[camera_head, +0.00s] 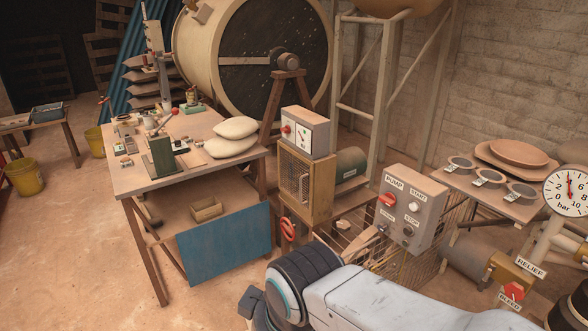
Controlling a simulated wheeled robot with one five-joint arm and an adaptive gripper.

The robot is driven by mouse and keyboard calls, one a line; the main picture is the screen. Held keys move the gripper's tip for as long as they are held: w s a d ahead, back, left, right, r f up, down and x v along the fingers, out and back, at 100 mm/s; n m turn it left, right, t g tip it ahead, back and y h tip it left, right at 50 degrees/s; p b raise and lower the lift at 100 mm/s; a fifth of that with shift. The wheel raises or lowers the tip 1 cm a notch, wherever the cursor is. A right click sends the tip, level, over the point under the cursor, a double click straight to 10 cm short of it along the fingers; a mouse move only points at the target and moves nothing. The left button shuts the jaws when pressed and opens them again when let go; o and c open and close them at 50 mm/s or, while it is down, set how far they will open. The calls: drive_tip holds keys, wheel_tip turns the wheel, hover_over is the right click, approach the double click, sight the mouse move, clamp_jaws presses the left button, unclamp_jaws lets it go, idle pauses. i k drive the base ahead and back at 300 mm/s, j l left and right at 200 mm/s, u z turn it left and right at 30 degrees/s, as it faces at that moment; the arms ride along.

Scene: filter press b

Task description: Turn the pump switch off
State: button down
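The pump control box (412,212) is a grey box mounted upright at right of centre, with labels reading PUMP, START and apparently STOP. A red rotary pump switch (387,199) sits below the PUMP label. Its knob looks tilted, but I cannot tell which position it marks. A pale button (413,207) lies under START and a dark button (408,231) lower on the face. My arm crosses the bottom of the view below the box, with a visible gap to the switch. My gripper is not in view, so whether it is open or shut is not shown.
A wooden workbench (152,182) with sacks and tools stands left. Another switch box (305,132) tops a wooden cabinet (306,184). A pressure gauge (568,191), a red relief knob (512,291) and a small table (516,210) stand right. Open floor lies at left.

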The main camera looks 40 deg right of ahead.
sight(388, 198)
drive_tip(key=z, duration=1.85)
